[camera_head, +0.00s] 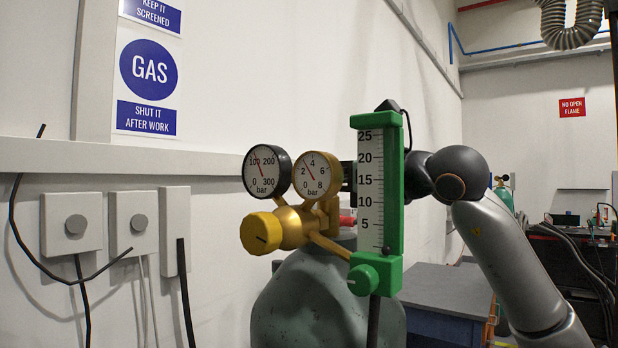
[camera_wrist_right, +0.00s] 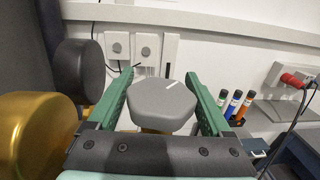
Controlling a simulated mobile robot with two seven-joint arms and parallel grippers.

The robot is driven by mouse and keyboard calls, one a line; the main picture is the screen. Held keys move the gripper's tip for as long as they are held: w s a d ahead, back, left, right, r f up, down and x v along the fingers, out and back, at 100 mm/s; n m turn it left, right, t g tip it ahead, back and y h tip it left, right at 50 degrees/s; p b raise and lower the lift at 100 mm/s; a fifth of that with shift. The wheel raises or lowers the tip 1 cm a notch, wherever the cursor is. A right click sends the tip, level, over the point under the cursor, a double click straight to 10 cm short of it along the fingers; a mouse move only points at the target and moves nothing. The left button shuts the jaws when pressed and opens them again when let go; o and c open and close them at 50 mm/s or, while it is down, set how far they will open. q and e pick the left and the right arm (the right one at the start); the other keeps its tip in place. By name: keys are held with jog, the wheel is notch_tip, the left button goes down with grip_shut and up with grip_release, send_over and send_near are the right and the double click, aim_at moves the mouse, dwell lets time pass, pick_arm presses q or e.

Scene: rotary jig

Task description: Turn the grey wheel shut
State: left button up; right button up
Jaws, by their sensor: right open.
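The grey wheel (camera_wrist_right: 163,103) is a faceted knob with a white mark near its upper right. In the right wrist view it sits between the two green fingers of my right gripper (camera_wrist_right: 158,78), which is open. A narrow gap shows on either side, and I cannot tell whether a finger touches it. In the head view the wheel and my right gripper are hidden behind the green-framed flow meter (camera_head: 370,190). A brass regulator (camera_head: 291,227) with two gauges and a yellow knob (camera_head: 261,233) sits on the grey-green cylinder (camera_head: 300,305). My left gripper is not in view.
The flow meter and the regulator's gauges (camera_head: 318,175) crowd the space around my right wrist. Wall boxes (camera_head: 72,222) with cables are at the left. A grey bench (camera_head: 440,290) stands behind the cylinder. Several marker-like tubes (camera_wrist_right: 235,105) stand right of the gripper.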

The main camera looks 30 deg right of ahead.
jog(key=b+v, duration=0.2)
jog(key=v, duration=1)
jog(key=shift+s+b, duration=0.2)
jog(key=shift+b, duration=0.1)
jog(key=shift+o, duration=0.4)
